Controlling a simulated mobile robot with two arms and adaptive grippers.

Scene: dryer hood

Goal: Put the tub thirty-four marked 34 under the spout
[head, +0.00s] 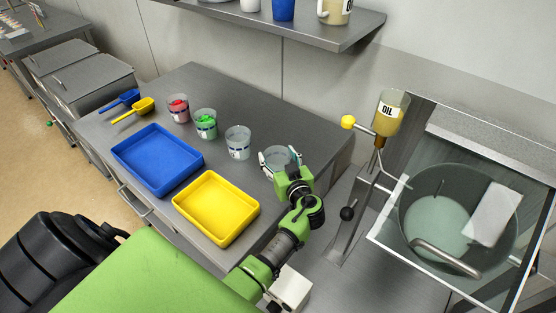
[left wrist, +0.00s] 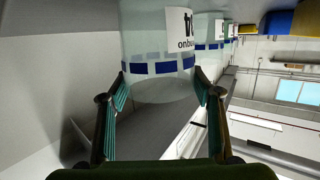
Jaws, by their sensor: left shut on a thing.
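A clear tub with a dark blue band (left wrist: 157,68) is between the fingers of my left gripper (left wrist: 160,95), which is shut on it. In the head view the held tub (head: 279,154) is at the right end of the tub row, partly hidden by my left gripper (head: 281,163). Its label is only partly visible, and I cannot read a number on it. An oil dispenser (head: 391,112) marked OIL stands to the right, with a narrow spout (head: 378,143) below it. The held tub is apart from the spout, to its left. My right gripper is not in view.
Tubs with red (head: 177,108) and green (head: 205,124) contents and a clear tub (head: 238,142) stand left of the held one. A blue tray (head: 157,160) and a yellow tray (head: 216,208) lie in front. A glass-covered basin (head: 455,215) is at right; a shelf (head: 300,25) hangs behind.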

